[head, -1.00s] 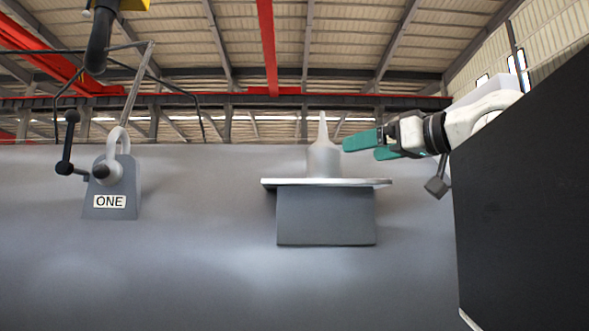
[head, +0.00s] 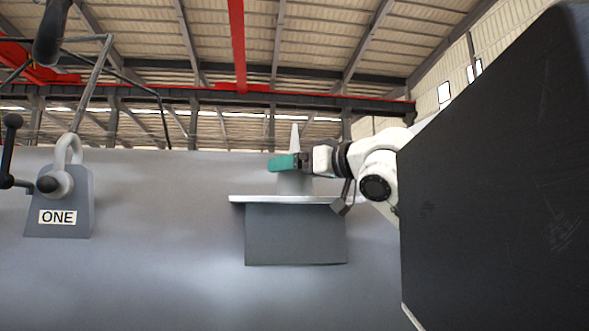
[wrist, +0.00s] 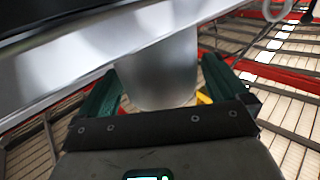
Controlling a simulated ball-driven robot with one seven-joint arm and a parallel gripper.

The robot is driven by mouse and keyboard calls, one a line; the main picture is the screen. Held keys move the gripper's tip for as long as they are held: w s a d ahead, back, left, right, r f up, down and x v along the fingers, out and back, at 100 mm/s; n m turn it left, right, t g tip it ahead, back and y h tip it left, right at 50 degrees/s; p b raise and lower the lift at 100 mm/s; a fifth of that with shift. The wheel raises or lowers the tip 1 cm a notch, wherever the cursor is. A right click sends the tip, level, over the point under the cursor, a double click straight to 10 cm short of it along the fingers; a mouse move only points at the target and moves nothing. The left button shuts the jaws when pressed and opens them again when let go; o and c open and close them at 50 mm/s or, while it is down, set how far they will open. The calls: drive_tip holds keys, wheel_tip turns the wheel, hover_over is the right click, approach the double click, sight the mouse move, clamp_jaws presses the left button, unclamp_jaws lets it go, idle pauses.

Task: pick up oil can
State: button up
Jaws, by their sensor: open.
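The oil can (head: 294,184) is a pale grey can with a tapering spout. It stands upright on a thin light shelf (head: 250,199) fixed to the grey shell. My gripper (head: 283,163) reaches in from the right at the can's upper body and hides part of it in the head view. In the wrist view the can's body (wrist: 160,70) lies between the two green fingers of my gripper (wrist: 158,88). The fingers are open, one on either side of the can. Whether either finger touches it is unclear.
A grey block (head: 295,236) sits under the shelf. A large black panel (head: 500,180) fills the right side.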

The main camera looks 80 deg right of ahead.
drive_tip(key=shift+w+d+f, duration=0.1)
drive_tip(key=shift+w+d, duration=0.2)
drive_tip(key=shift+w, duration=0.2)
drive_tip(key=shift+c, duration=0.5)
drive_tip(key=c, duration=1)
